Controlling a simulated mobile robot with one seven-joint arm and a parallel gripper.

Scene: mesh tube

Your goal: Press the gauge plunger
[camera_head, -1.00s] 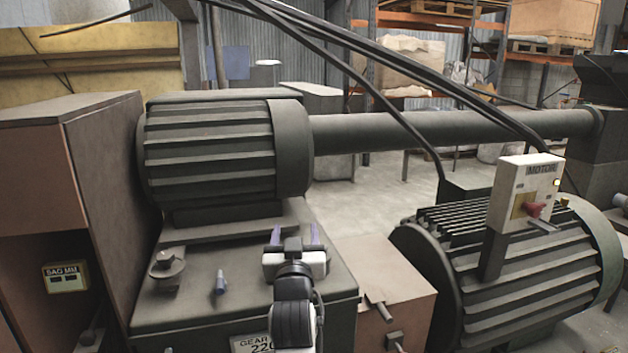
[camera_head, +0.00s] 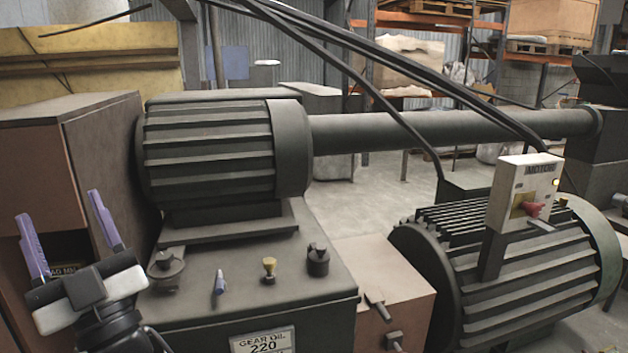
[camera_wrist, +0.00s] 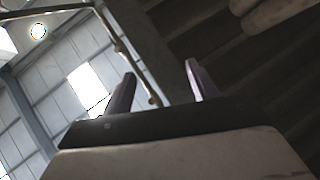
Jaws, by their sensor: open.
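My gripper (camera_head: 58,205) is open and empty at the lower left of the head view, its purple fingers pointing up. The fingers also show in the wrist view (camera_wrist: 160,68), apart, with only roof and dark ribbed surfaces beyond. On the dark gearbox top (camera_head: 235,255), to the right of my gripper, stand a small blue-grey pin (camera_head: 219,283), a brass knob (camera_head: 269,268) and dark knobs (camera_head: 317,260). I cannot tell which of these small parts is the gauge plunger. My gripper touches none of them.
A ribbed motor (camera_head: 215,150) sits behind the gearbox top. A brown box with levers (camera_head: 380,275) and a larger motor with a switch panel (camera_head: 525,195) stand to the right. Black cables (camera_head: 400,120) hang across. A tall brown cabinet (camera_head: 110,150) stands at the left.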

